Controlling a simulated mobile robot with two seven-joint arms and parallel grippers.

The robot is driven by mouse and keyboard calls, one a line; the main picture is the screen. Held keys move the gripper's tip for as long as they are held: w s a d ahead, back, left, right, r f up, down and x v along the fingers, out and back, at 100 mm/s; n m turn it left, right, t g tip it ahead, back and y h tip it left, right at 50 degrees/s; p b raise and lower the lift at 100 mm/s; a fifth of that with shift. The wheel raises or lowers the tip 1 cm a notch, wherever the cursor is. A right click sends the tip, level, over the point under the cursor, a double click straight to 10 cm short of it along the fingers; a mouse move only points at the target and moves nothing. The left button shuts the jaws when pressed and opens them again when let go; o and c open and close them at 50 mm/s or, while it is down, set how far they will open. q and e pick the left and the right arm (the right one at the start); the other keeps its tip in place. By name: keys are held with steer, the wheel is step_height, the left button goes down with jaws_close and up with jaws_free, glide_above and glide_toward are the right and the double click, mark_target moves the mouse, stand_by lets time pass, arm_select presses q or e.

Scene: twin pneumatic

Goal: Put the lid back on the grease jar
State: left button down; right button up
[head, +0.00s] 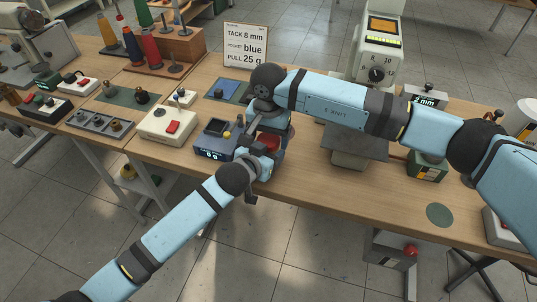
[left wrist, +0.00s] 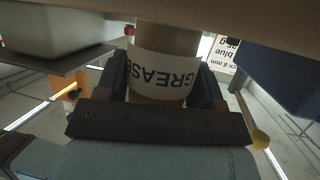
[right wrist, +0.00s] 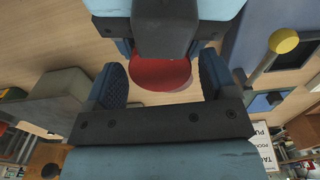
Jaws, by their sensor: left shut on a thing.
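The brown grease jar (left wrist: 165,65) with a white GREASE label stands between the fingers of my left gripper (left wrist: 165,90), which is shut on it. A red round thing, seemingly the lid (right wrist: 160,75), shows between the spread fingers of my right gripper (right wrist: 162,80). It also shows as a red patch in the head view (head: 268,141), below my right gripper (head: 274,135) and beside my left gripper (head: 264,162). My right gripper is open, above the jar area. The jar's rim is hidden, so I cannot tell whether the red thing is seated on it.
A dark blue device with a display (head: 212,150) and yellow knob stands just left of the grippers. A white box with a red switch (head: 167,124) is further left. A grey machine plate (head: 355,145) lies to the right. The bench front edge is close.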

steer(key=c, duration=0.8)
steer(key=shift+m, duration=1.6)
steer(key=o, duration=1)
steer(key=shift+r, duration=2.25)
steer(key=shift+c, duration=0.2)
